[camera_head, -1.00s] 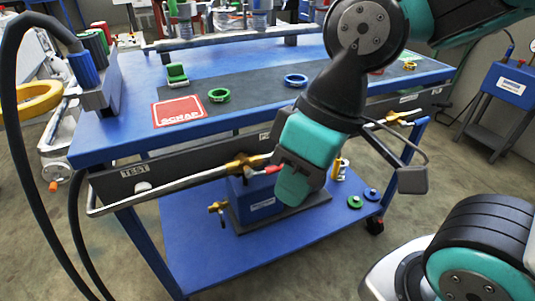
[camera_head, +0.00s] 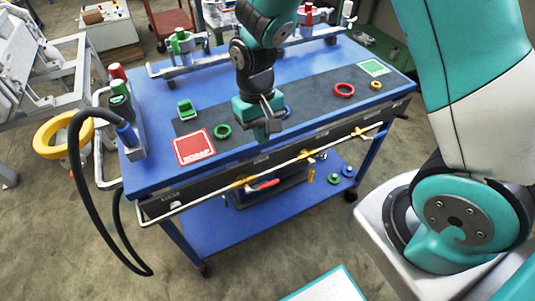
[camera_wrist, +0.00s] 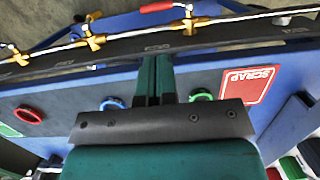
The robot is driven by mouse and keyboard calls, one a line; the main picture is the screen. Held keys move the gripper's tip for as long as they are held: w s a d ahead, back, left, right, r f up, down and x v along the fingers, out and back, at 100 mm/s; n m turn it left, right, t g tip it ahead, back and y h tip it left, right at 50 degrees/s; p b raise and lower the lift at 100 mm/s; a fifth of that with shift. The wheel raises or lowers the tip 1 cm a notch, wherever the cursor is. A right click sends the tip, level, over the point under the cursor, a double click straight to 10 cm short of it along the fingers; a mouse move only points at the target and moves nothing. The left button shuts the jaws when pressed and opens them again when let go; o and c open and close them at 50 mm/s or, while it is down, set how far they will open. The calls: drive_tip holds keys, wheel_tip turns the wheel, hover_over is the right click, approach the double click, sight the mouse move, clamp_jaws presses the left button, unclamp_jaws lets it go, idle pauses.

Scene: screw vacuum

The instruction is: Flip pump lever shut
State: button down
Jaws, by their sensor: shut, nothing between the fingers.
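Brass valves sit on the pale pipe along the bench front, and I cannot tell for sure which is the pump's. The left valve (camera_head: 240,183) has a red lever (camera_head: 266,184) pointing right, roughly along the pipe; this lever also shows at the top of the wrist view (camera_wrist: 157,6). The middle valve (camera_head: 308,155) has a yellow lever (camera_head: 311,174) hanging down. My gripper (camera_head: 272,133) is above the bench top near its front edge, apart from the levers. In the wrist view its fingers (camera_wrist: 153,60) are shut and empty.
On the blue bench (camera_head: 155,176) lie a red SCRAP square (camera_head: 194,148), a green ring (camera_head: 222,132), a red ring (camera_head: 344,90) and a green block (camera_head: 187,110). A black hose (camera_head: 75,165) loops at the left. The floor in front is clear.

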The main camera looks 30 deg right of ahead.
sight(268, 183)
drive_tip(key=shift+w+d+f, duration=0.15)
drive_tip(key=shift+d, duration=0.05)
idle(0.3)
drive_tip(key=s+f, duration=0.1)
drive_tip(key=f, duration=0.8)
drive_tip(key=s+f+p, duration=0.1)
drive_tip(key=f, duration=0.3)
drive_tip(key=shift+s+f, duration=0.35)
drive_tip(key=shift+a, duration=0.1)
